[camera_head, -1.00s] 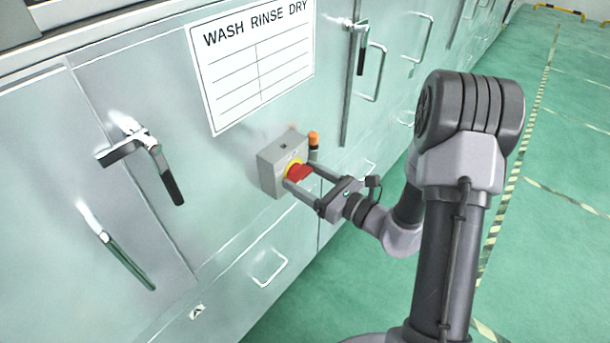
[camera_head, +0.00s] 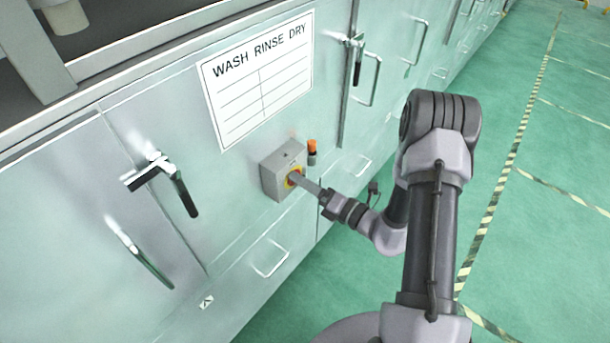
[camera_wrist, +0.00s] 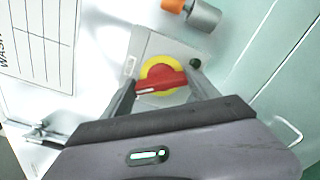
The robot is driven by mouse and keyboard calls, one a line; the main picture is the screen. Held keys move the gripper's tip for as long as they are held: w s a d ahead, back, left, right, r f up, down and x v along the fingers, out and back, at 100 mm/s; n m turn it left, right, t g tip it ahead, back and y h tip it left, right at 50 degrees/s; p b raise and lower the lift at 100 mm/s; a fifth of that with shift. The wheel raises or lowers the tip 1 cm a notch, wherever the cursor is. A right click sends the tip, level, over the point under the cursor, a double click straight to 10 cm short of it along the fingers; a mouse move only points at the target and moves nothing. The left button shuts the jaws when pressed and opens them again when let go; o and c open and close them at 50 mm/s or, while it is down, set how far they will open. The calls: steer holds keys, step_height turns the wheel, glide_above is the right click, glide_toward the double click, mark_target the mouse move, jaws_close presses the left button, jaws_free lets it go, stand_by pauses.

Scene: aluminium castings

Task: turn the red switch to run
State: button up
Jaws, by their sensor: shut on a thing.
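The red switch (camera_wrist: 161,82) is a bar handle on a round yellow plate (camera_wrist: 150,70), fixed to a grey box (camera_head: 283,170) on the cabinet front. In the wrist view the bar lies across the picture, slightly tilted, with a white mark near its left end. My gripper (camera_wrist: 163,84) has one finger at each end of the bar and is shut on it. In the head view my gripper (camera_head: 297,179) is seen edge-on, one finger covering the other and most of the red bar. Lettering on the box is too small to read.
An orange-topped grey cylinder (camera_head: 312,152) stands close right of the box, also in the wrist view (camera_wrist: 190,12). A WASH RINSE DRY sign (camera_head: 258,80) is above. Black lever handles (camera_head: 180,190) and loop handles (camera_head: 270,258) stick out from the doors. Green floor is open at right.

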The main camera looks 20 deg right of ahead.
steer(key=shift+f+m+p, duration=0.1)
steer(key=shift+m+p, duration=1.95)
steer(key=shift+m, duration=1.35)
steer(key=o, duration=1.4)
steer(key=shift+c, duration=0.2)
steer(key=shift+d, duration=0.1)
steer(key=p+v, duration=0.1)
steer(key=v, duration=1.6)
steer(key=shift+p, duration=0.3)
steer(key=shift+s+d, duration=0.1)
